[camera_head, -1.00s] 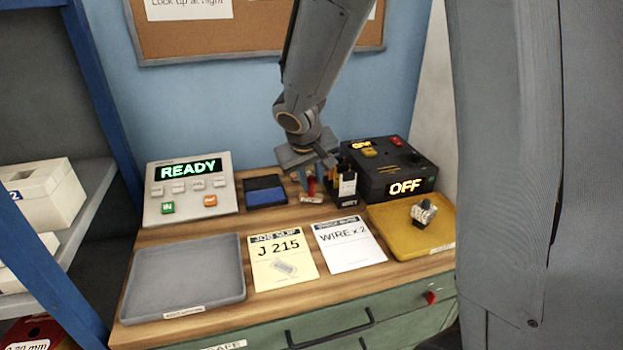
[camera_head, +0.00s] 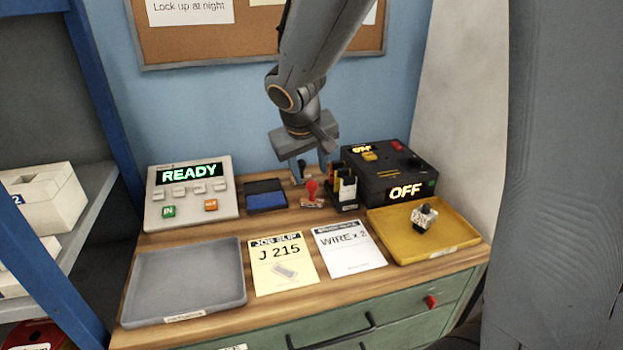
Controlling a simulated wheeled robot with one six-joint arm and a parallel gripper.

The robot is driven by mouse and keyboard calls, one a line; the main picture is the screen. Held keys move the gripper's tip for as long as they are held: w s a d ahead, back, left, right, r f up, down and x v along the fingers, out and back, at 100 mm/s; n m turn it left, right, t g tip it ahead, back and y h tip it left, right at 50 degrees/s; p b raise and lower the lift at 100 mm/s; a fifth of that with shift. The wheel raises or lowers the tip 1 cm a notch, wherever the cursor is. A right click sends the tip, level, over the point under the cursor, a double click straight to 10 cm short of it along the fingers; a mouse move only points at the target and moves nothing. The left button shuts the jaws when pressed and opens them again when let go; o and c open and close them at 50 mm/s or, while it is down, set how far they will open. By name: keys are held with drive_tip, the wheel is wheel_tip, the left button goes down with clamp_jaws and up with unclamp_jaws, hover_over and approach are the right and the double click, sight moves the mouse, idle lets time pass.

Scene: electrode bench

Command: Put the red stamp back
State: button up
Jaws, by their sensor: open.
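The red stamp (camera_head: 311,190) stands upright toward the back of the bench, on or at a small wooden base or holder with a pale label; I cannot tell exactly how it is seated. My gripper (camera_head: 312,175) is open, its fingers pointing down just above and behind the stamp. The stamp's red handle shows in front of the fingers and is not gripped. The blue ink pad (camera_head: 266,200) lies open just left of the stamp.
A black pen holder (camera_head: 345,202) stands close right of the stamp, beside a black box reading OFF (camera_head: 392,194). A READY console (camera_head: 190,200) is at left. A grey tray (camera_head: 185,306), yellow job slip (camera_head: 283,266), white slip (camera_head: 350,248) and yellow tray (camera_head: 455,243) lie in front.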

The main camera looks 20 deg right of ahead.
drive_tip(key=v, duration=0.5)
drive_tip(key=s+f+g, duration=0.1)
drive_tip(key=s+f, duration=0.1)
drive_tip(key=s, duration=0.1)
drive_tip(key=s+d+f, duration=0.1)
drive_tip(key=s+f, duration=0.2)
drive_tip(key=s+d+f+g+y, duration=0.1)
drive_tip(key=s+f, duration=0.2)
drive_tip(key=shift+d+f+m+g, duration=0.1)
drive_tip(key=shift+f+m+g, duration=0.05)
drive_tip(key=shift+m+g, duration=0.2)
drive_tip(key=shift+m+g+y, duration=0.45)
drive_tip(key=shift+g+y, duration=0.2)
drive_tip(key=shift+y, duration=0.05)
drive_tip(key=s+f, duration=0.1)
drive_tip(key=s, duration=0.1)
drive_tip(key=s+f, duration=0.2)
drive_tip(key=s, duration=0.1)
drive_tip(key=s+f, duration=0.2)
drive_tip(key=shift+s+d+f, duration=0.1)
drive_tip(key=shift+s+d, duration=0.15)
